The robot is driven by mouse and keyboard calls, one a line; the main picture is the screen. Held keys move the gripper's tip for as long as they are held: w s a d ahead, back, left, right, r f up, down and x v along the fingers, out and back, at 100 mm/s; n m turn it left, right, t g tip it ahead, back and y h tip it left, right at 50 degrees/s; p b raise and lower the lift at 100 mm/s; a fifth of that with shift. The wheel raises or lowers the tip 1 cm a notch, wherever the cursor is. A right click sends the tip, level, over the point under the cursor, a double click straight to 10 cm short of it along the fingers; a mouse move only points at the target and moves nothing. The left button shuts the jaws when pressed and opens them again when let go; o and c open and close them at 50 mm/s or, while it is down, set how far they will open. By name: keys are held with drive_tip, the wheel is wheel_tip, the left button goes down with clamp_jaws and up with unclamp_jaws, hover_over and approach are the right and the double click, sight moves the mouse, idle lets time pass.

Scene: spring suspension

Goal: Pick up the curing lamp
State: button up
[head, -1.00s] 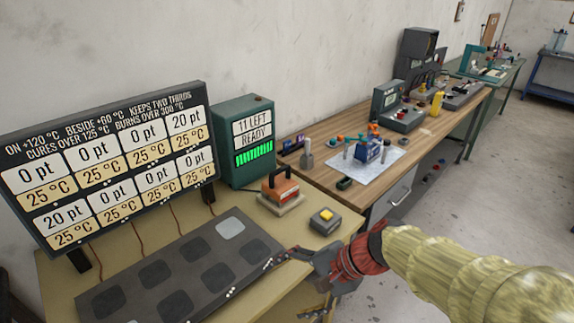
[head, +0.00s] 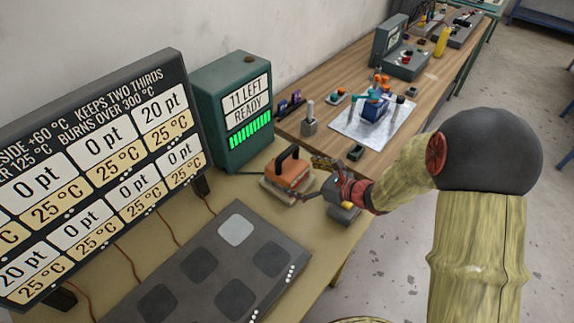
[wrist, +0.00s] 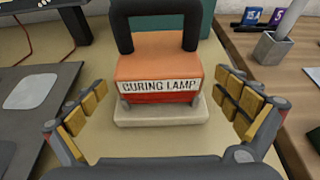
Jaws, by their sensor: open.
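The curing lamp (head: 289,172) is an orange block with a black handle and a red lower band, on a pale base on the tan bench. In the wrist view the lamp (wrist: 160,70) is centred, its "CURING LAMP" label facing me. My gripper (head: 318,179) is open and stands just in front of the lamp, at its right in the head view. In the wrist view the fingers of my gripper (wrist: 160,112) are spread to either side of the lamp's near face, with gaps on both sides. Nothing is held.
A green box (head: 235,110) reading "11 LEFT READY" stands behind the lamp. A dark plate with several square pads (head: 236,230) lies in front, left. A display board (head: 95,175) stands at the left.

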sight(287, 171)
drive_tip(key=b+x, duration=0.1)
drive_tip(key=x, duration=0.5)
drive_tip(key=shift+a+b, duration=0.1)
drive_tip(key=shift+b, duration=0.3)
drive_tip(key=shift+r, duration=0.1)
drive_tip(key=shift+c, duration=1.3)
drive_tip(key=shift+r, duration=0.1)
drive_tip(key=c, duration=1.4)
